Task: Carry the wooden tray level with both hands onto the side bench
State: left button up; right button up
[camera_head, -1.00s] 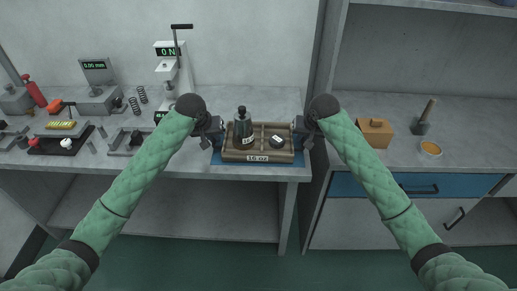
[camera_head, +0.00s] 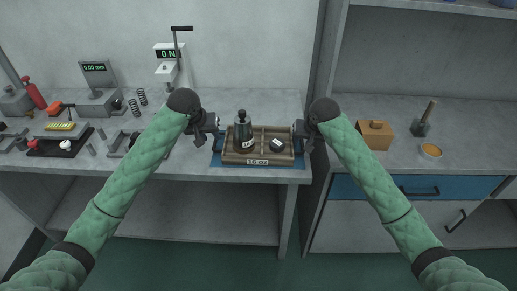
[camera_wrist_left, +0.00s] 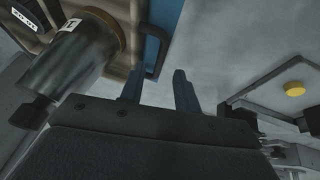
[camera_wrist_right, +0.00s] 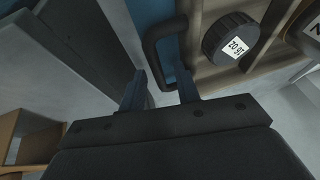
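The wooden tray (camera_head: 285,159) sits on a blue mat at the right end of the left bench, with a "16 oz" label on its front. A dark bottle-shaped weight (camera_head: 243,133) and a small black round piece (camera_head: 277,144) are in it. My left gripper (camera_head: 217,133) is at the tray's left end; in the left wrist view its fingers (camera_wrist_left: 159,88) are apart, near the dark handle (camera_wrist_left: 158,52). My right gripper (camera_head: 299,130) is at the right end; in the right wrist view its open fingers (camera_wrist_right: 160,88) are near the other handle (camera_wrist_right: 151,45). Neither gripper is closed on a handle.
The side bench (camera_head: 475,146) stands at the right past a gap and an upright panel. It holds a wooden box (camera_head: 375,135), a dark tool with a wooden handle (camera_head: 422,122) and an orange-filled dish (camera_head: 431,150). Gauges and springs crowd the left bench's left part.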

jog(key=shift+r, duration=0.1)
pick_arm(q)
jog(key=v, duration=0.7)
jog(key=shift+r, duration=0.35)
pick_arm(e)
jog(key=v, duration=1.1)
jog(key=shift+s+r, duration=0.2)
jog(key=shift+r, duration=0.15)
pick_arm(q)
jog(key=shift+s, duration=0.15)
pick_arm(e)
jog(key=shift+d, duration=0.1)
